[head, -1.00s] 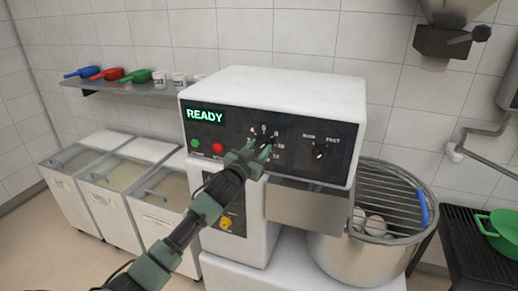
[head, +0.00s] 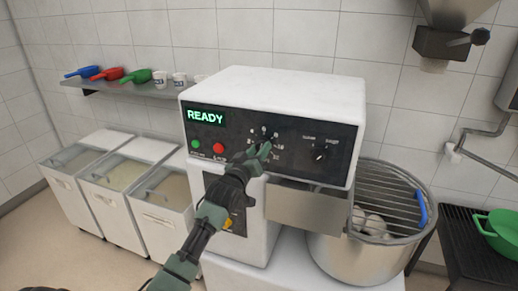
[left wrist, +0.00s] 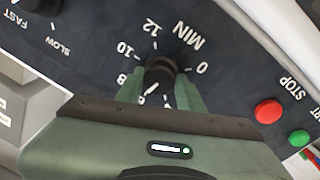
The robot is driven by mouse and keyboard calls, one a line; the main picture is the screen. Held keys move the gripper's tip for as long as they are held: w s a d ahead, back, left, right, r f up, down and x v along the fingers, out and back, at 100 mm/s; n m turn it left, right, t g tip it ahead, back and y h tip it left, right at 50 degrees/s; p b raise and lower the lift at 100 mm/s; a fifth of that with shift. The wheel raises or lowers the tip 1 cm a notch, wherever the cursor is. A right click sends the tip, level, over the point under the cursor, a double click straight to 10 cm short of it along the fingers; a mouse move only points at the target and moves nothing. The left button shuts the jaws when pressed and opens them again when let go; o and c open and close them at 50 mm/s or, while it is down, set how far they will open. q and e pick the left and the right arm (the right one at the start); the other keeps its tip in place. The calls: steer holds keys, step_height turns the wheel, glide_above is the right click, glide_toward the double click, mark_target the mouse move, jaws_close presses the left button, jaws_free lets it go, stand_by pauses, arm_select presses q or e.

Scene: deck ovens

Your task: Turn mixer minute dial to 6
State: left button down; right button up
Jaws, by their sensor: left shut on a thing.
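The mixer (head: 270,90) is a white box with a black control panel and a green READY display (head: 205,116). My left gripper (head: 264,148) is at the minute dial in the head view and hides most of it. In the left wrist view the black minute dial (left wrist: 160,72) sits between the two green fingers of my left gripper (left wrist: 160,92), which is shut on it. A white line on the dial slants down-left, below the 8. My right gripper is not in view.
Right of the minute dial is a slow/fast knob (head: 320,153). The green button (head: 195,144) and red button (head: 218,148) are on the left. A steel bowl (head: 345,262) with a wire guard stands lower right. Lidded bins (head: 120,205) stand at left, below a shelf.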

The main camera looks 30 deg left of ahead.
arm_select(q)
steer(key=shift+r+n, duration=0.15)
steer(key=shift+n, duration=0.95)
steer(key=c, duration=0.9)
jaws_free()
steer(key=shift+f, duration=0.2)
steer(key=s+d+b, duration=0.1)
steer(key=s, duration=0.6)
steer(key=shift+s+d+f, duration=0.15)
steer(key=shift+s, duration=0.15)
